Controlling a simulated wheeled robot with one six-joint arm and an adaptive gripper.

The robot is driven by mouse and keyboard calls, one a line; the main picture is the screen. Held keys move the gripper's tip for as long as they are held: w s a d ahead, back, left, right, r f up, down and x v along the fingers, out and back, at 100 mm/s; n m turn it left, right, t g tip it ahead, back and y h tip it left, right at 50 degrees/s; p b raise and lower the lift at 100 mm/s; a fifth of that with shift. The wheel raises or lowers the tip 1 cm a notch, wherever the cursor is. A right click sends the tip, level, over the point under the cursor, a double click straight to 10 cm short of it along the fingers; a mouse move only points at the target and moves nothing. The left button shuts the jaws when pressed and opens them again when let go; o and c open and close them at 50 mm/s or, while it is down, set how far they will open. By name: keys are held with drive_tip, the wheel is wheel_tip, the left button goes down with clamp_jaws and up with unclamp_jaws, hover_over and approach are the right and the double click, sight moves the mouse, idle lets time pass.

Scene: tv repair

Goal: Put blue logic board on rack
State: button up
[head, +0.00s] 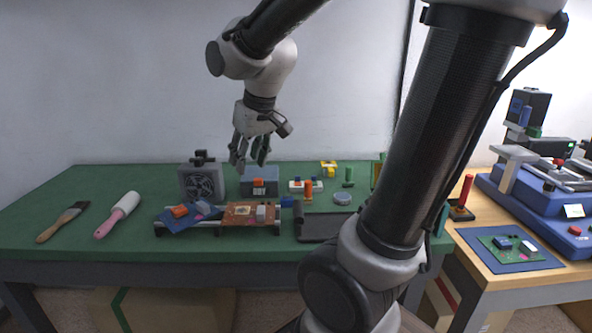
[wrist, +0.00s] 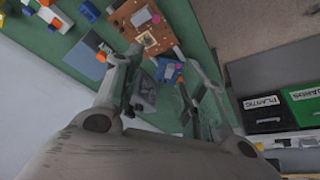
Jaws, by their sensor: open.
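The blue logic board (head: 186,220), with orange and grey parts on it, sits skewed at the left end of the low rack (head: 262,229). One corner hangs over the rack's front edge; whether it is seated cannot be told. A brown board (head: 240,209) lies beside it on the rack. My gripper (head: 250,163) is open and empty, pointing down, well above and behind the boards. In the wrist view, the blue board (wrist: 168,72) shows below, between the spread fingers (wrist: 160,56), partly hidden by them.
A fan unit (head: 203,182), a grey-blue box (head: 259,182) and small parts stand behind the rack. A brush (head: 62,221) and a pink-handled tool (head: 118,214) lie left. A black tray (head: 325,228) is right. A green board (head: 505,246) lies on the wooden table.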

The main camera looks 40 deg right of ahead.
drive_tip(key=s+d, duration=0.1)
drive_tip(key=s, duration=0.6)
drive_tip(key=s+d+r+m, duration=0.1)
drive_tip(key=s+d, duration=0.1)
drive_tip(key=s, duration=0.6)
drive_tip(key=shift+d, duration=0.3)
